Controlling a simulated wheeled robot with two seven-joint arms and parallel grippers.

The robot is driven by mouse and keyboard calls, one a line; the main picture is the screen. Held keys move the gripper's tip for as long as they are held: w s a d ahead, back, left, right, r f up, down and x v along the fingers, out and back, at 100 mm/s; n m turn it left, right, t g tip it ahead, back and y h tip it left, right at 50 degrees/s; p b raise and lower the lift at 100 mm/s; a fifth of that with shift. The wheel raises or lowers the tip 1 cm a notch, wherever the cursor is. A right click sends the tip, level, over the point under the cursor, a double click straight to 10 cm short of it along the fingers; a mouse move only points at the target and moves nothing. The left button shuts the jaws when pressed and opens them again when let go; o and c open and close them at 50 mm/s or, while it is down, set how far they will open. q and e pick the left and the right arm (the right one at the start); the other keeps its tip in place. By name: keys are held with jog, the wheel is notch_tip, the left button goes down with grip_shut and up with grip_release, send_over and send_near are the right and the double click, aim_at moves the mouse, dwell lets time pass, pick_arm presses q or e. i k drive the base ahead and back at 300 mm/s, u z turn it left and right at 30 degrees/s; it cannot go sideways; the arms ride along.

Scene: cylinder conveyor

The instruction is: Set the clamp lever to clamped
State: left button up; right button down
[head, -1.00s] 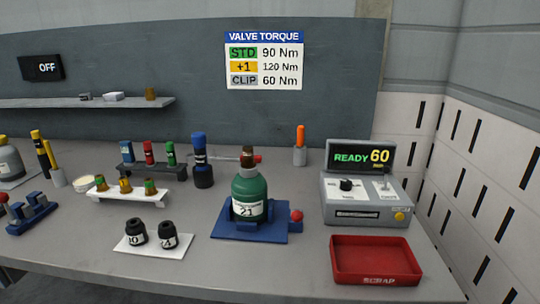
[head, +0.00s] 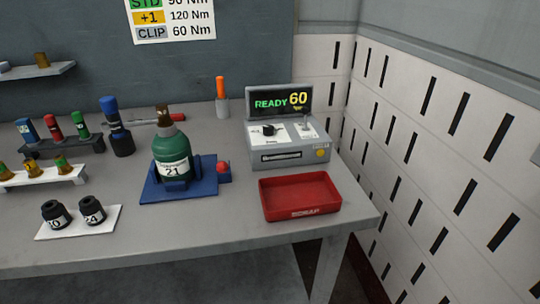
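A green cylinder (head: 172,155) labelled 21 stands upright in a blue clamp base (head: 208,183) on the bench. A red ball knob (head: 223,168) sits at the right side of this base, on a short blue mount; it looks like the clamp lever's end, but its shaft and exact position are too small to tell. A brown valve (head: 161,113) tops the cylinder. Neither my left nor my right gripper is in view.
A grey tester (head: 290,157) reading READY 60 stands right of the clamp, with a red scrap tray (head: 300,214) in front. Sockets on a white mat (head: 105,222) lie left. A dark blue tool (head: 117,127) and orange-handled tool (head: 220,88) stand behind.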

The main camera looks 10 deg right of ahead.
aim_at(222, 166)
jog(key=z, duration=1.2)
jog(key=k, duration=0.9)
jog(key=u, duration=1.8)
jog(key=i, duration=0.5)
jog(key=z, duration=0.05)
